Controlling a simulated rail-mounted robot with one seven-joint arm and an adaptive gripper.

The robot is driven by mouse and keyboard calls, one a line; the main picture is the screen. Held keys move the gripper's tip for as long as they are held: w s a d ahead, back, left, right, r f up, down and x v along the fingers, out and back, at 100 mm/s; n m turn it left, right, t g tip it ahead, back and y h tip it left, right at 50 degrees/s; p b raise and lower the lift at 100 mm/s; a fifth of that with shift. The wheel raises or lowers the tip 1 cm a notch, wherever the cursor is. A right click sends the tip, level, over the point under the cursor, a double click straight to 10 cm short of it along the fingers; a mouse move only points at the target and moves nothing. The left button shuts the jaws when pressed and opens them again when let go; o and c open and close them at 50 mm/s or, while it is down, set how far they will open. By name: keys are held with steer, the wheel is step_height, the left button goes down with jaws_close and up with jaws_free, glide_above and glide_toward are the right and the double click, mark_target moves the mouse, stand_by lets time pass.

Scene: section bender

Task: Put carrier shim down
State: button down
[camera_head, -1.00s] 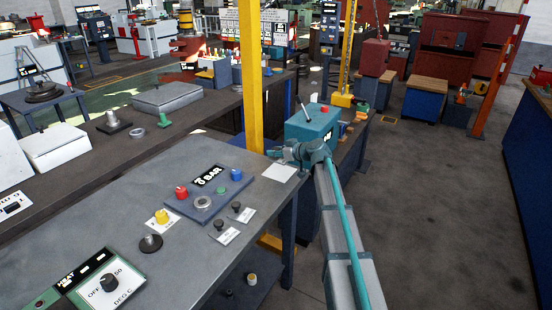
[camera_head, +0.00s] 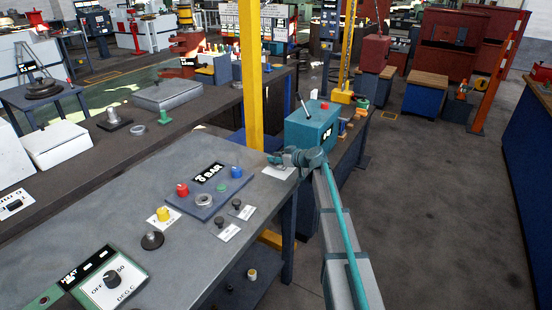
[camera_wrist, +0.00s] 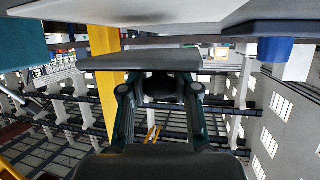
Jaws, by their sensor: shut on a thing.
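My gripper (camera_head: 274,158) is at the far right corner of the grey bench, low over a pale card (camera_head: 281,173). It partly hides the card. In the wrist view, which appears upside down, my gripper's fingers (camera_wrist: 160,88) are shut on a thin grey plate (camera_wrist: 140,60), seemingly the carrier shim. The plate lies flat across the fingertips, close to the pale bench surface at the top. I cannot tell whether it touches the bench. The shim cannot be made out in the head view.
A yellow post (camera_head: 251,80) rises just behind. A teal machine (camera_head: 312,126) with a lever stands behind on the right. The bench top (camera_head: 140,190) between the knobs and its back edge is clear.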

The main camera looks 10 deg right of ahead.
steer(key=shift+f+b, duration=0.5)
steer(key=shift+b, duration=0.35)
steer(key=c, duration=0.8)
jaws_free()
steer(key=shift+s+f, duration=0.1)
steer(key=shift+c, duration=0.2)
steer(key=shift+r+p, duration=0.7)
steer(key=shift+p, duration=0.5)
steer(key=b+v, duration=0.3)
steer(key=v, duration=0.8)
steer(key=shift+s+d+r, duration=0.2)
steer(key=shift+s, duration=0.1)
steer(key=shift+r, duration=0.1)
